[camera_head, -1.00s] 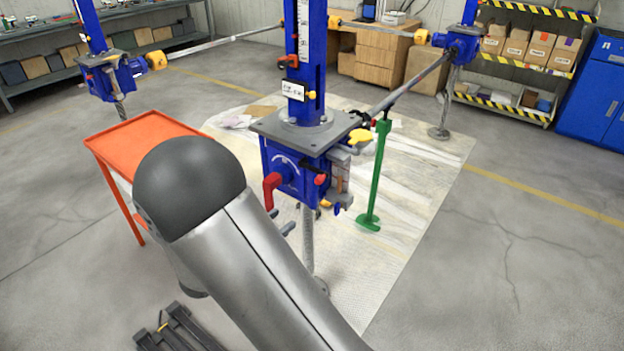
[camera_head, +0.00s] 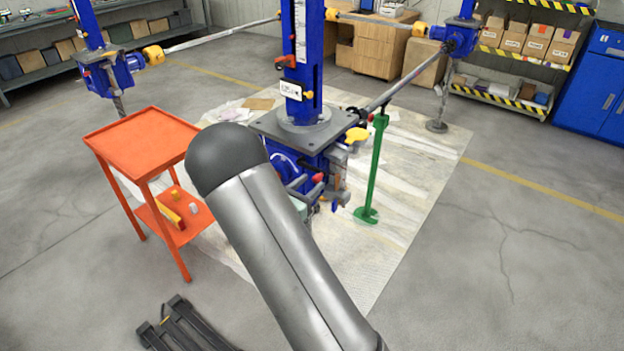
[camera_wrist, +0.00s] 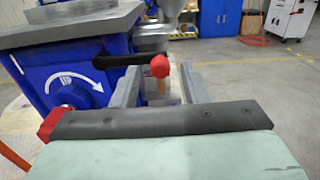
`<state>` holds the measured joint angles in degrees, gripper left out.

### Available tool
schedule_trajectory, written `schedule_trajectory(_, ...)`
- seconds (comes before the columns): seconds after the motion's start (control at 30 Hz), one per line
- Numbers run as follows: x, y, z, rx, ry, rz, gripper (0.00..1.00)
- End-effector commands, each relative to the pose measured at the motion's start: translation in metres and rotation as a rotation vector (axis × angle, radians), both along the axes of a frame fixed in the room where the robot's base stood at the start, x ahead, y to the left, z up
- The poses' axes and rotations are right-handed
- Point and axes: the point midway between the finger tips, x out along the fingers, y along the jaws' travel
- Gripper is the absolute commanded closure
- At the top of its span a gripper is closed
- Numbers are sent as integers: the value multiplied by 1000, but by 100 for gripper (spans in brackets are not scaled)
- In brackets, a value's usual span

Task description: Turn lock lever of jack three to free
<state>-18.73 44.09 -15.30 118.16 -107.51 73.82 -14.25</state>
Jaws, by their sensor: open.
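The near blue jack (camera_head: 300,160) stands in the middle of the head view under a grey top plate; I cannot read its label. In the wrist view its blue gearbox (camera_wrist: 70,77) fills the left, with a white curved arrow. A black lever with a red knob (camera_wrist: 160,66) sticks out horizontally to the right; the knob also shows in the head view (camera_head: 317,178). My gripper (camera_wrist: 161,74) is open, one grey finger on each side of the red knob in the picture. I cannot tell whether they touch it. A red part (camera_wrist: 52,122) shows at lower left.
An orange cart (camera_head: 140,140) with small items on its lower shelf stands left of the jack. A green stand (camera_head: 374,170) under a shaft is at right. Two farther blue jacks (camera_head: 105,72) (camera_head: 455,40) stand behind. Open floor lies to the right.

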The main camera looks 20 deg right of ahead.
Motion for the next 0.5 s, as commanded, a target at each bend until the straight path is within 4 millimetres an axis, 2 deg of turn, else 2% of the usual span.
schedule_trajectory(0.2,8,-14,0,0,1,0,59)
schedule_trajectory(0.47,9,-15,0,0,0,1,59)
schedule_trajectory(0.5,8,-15,0,0,0,1,65)
